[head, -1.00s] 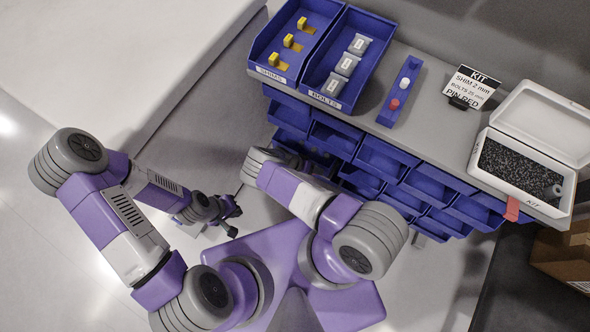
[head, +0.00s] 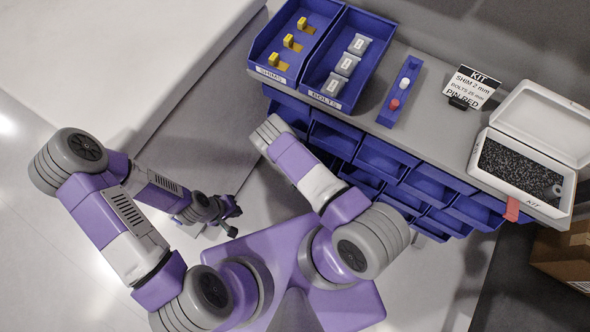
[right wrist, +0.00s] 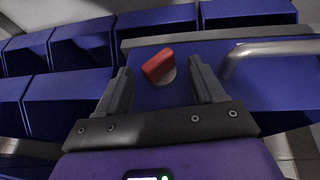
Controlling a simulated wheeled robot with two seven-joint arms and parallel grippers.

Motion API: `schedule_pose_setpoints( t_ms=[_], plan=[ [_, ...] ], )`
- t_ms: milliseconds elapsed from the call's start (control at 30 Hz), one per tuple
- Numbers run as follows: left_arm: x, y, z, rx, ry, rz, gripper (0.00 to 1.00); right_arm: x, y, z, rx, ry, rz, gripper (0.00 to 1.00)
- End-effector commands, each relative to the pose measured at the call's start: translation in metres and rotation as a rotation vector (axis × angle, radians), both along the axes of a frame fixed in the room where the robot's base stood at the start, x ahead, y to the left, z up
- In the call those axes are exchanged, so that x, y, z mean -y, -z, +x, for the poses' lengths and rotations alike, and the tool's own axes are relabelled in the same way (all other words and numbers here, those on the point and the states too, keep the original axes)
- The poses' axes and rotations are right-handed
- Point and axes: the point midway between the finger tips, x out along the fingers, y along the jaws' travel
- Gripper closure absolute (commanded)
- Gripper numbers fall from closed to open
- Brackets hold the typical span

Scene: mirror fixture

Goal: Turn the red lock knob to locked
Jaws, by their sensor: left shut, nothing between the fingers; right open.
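The red lock knob (right wrist: 158,65) shows in the right wrist view on a blue panel (right wrist: 180,53), with a grey round base partly behind it. The knob's long side runs slightly up to the right. My right gripper (right wrist: 159,68) is open, with one finger on each side of the knob and a gap visible on both sides. I cannot tell how deep the fingertips reach. In the head view the knob and right gripper are hidden. My left gripper (head: 234,214) is shut and empty, low at the left of the bench.
A metal bar handle (right wrist: 268,48) stands right of the knob, near the right finger. Blue bins (head: 385,160) line the bench front. On the bench top are a shim tray (head: 262,45), a bolt tray (head: 318,50), a pin holder (head: 409,75), a kit sign (head: 470,85) and a white kit box (head: 545,120).

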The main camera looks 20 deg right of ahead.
Motion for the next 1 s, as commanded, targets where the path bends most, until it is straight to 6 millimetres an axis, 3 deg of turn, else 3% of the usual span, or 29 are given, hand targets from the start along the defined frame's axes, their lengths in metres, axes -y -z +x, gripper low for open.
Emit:
schedule_pose_setpoints(
  t_ms=[167,567,1000],
  plan=[
    [0.0,0.0,0.0,0.0,0.0,0.0,1.0,0.003,0.0,-0.003,0.077,0.008,0.07,0.32],
    [0.0,-0.04,0.0,0.0,0.0,0.0,1.0,-0.021,-0.078,-0.021,0.084,-0.002,0.073,0.32],
    [0.0,-0.058,0.0,0.0,0.0,0.0,1.0,-0.062,-0.139,-0.066,-0.1,-0.139,0.281,0.32]
  ],
)
